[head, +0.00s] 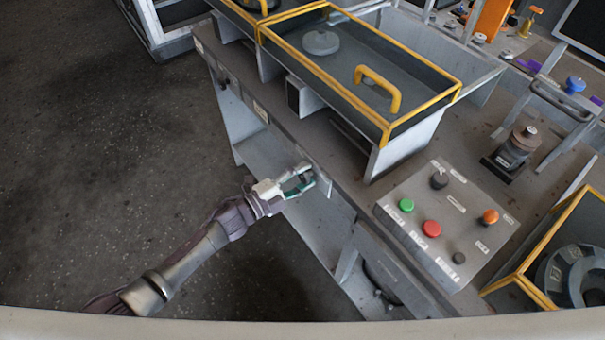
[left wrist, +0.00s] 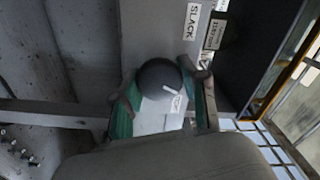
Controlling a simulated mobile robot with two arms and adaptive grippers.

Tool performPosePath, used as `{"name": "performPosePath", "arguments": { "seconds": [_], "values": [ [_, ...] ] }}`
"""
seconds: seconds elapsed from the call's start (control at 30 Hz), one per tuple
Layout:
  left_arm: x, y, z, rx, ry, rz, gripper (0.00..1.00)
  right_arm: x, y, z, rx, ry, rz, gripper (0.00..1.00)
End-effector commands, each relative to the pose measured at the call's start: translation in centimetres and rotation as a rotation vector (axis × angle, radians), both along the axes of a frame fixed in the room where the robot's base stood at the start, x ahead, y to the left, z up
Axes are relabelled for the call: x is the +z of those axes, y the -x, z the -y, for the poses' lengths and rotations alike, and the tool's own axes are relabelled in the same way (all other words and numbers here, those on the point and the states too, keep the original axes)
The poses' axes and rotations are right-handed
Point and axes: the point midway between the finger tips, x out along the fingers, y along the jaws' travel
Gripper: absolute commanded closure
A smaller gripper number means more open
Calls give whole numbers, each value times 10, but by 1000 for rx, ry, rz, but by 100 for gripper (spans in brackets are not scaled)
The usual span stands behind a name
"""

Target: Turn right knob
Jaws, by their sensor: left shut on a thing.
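My left gripper (head: 298,182) reaches the front face of the grey workbench, below the yellow-framed case. In the left wrist view my left gripper (left wrist: 163,104) has its green-padded fingers on both sides of a dark round knob (left wrist: 158,76) with a white pointer mark. The gripper is shut on this knob. A label reading SLACK (left wrist: 192,22) is on the panel beyond it. In the head view the gripper hides the knob. My right gripper is not in view.
A sloped control box (head: 415,228) with green, red, orange and black controls stands right of the left gripper. The yellow-framed case (head: 440,103) with a yellow handle (head: 378,88) is above. Open floor (head: 110,160) lies to the left.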

Motion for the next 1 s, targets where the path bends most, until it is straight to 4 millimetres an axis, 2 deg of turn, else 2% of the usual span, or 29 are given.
{"name": "performPosePath", "arguments": {
  "seconds": [0.3,0.83,0.87,1.0],
  "values": [
    [-1,0,-1,1,63,-91,91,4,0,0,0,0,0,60],
    [-1,0,-1,1,74,-106,91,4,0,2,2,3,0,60],
    [-1,0,-1,1,74,-106,52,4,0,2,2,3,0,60],
    [-1,0,-1,2,74,-105,31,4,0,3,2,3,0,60]
  ]
}}
